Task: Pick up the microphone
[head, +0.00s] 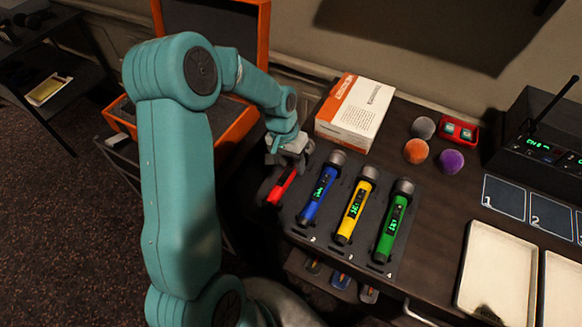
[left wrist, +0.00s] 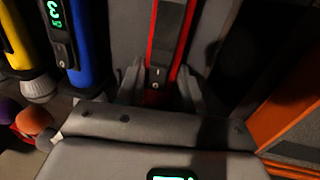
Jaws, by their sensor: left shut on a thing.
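A red microphone (head: 282,187) is at the left end of a dark charging tray (head: 326,237), mostly covered by my gripper. My left gripper (head: 287,160) is over it and shut on it. In the left wrist view the red microphone (left wrist: 168,40) runs between the two fingers. I cannot tell whether it still touches the tray. A blue (head: 319,194), a yellow (head: 354,212) and a green microphone (head: 393,228) lie side by side in the tray to the right. My right gripper is not in view.
A white and orange box (head: 355,112) stands behind the tray. Foam balls in grey, orange (head: 416,151) and purple lie right of it, near a small red case (head: 459,131). A black receiver (head: 545,130) and cream trays (head: 497,278) are at right. An open orange case (head: 235,128) is behind my arm.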

